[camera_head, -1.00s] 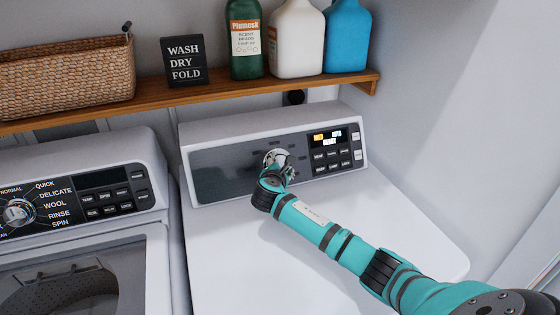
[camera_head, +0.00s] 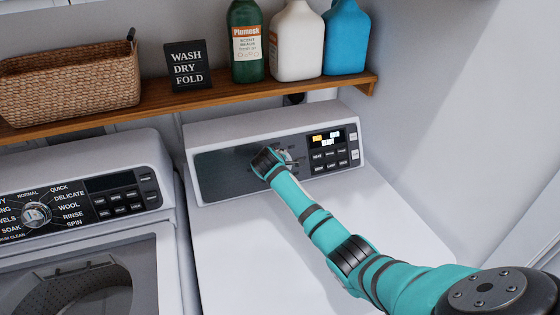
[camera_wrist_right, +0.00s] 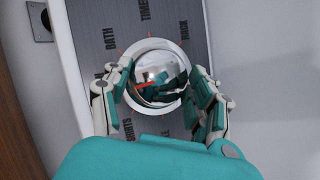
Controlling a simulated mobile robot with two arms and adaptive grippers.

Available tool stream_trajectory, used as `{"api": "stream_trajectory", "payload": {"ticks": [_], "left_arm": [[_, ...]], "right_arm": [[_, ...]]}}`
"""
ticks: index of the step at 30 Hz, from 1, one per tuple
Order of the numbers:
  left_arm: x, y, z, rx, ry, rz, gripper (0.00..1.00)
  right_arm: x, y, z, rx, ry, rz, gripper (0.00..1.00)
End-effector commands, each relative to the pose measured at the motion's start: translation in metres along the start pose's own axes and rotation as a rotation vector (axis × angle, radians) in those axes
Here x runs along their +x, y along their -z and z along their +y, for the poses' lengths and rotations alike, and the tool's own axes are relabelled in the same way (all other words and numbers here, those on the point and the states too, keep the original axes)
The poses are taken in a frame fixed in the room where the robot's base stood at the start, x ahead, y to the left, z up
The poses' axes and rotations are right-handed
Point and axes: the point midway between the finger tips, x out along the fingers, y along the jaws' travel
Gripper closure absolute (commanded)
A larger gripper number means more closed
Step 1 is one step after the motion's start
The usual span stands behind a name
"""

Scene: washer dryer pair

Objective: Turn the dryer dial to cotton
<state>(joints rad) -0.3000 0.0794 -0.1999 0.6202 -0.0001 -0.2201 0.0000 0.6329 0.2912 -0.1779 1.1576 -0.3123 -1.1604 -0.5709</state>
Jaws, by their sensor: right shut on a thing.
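The dryer dial (camera_wrist_right: 158,72) is a round, shiny chrome knob with a red pointer mark on its face. My right gripper (camera_wrist_right: 160,80) is shut on it, with one finger on each side of the rim. Labels around it in the right wrist view include "BATH", "TIMED" and "SHIRTS"; others are partly hidden, and I cannot make out "cotton". In the head view my right wrist covers most of the dial on the dryer panel (camera_head: 222,176). My left gripper is not in view.
A lit display with buttons (camera_head: 330,150) is right of the dial. The washer, with its own dial (camera_head: 36,215), stands at left. Above, a wooden shelf (camera_head: 215,98) holds a basket (camera_head: 70,85), a sign (camera_head: 187,65) and several bottles.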

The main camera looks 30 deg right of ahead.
Motion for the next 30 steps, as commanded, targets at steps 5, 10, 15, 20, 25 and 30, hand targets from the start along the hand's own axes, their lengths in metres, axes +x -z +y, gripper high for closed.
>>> {"api": "stream_trajectory", "payload": {"ticks": [5,10,15,20,25,30], "left_arm": [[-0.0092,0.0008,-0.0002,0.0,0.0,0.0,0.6],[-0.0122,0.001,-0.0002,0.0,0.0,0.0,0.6],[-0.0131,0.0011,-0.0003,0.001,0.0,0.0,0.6],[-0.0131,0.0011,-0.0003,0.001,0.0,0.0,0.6],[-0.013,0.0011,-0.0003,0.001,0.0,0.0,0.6],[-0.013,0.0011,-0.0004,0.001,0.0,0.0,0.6]], "right_arm": [[-0.0003,-0.0012,0.0009,0.078,0.043,0.004,0.73],[0.0003,-0.0014,0.0002,0.121,0.066,0.008,0.73],[0.0008,-0.0014,-0.0004,0.138,0.075,0.01,0.73],[0.001,-0.0015,-0.0007,0.141,0.077,0.01,0.73],[0.0011,-0.0016,-0.0008,0.14,0.077,0.01,0.73],[0.001,-0.0014,-0.0005,0.14,0.076,0.01,0.25]]}}
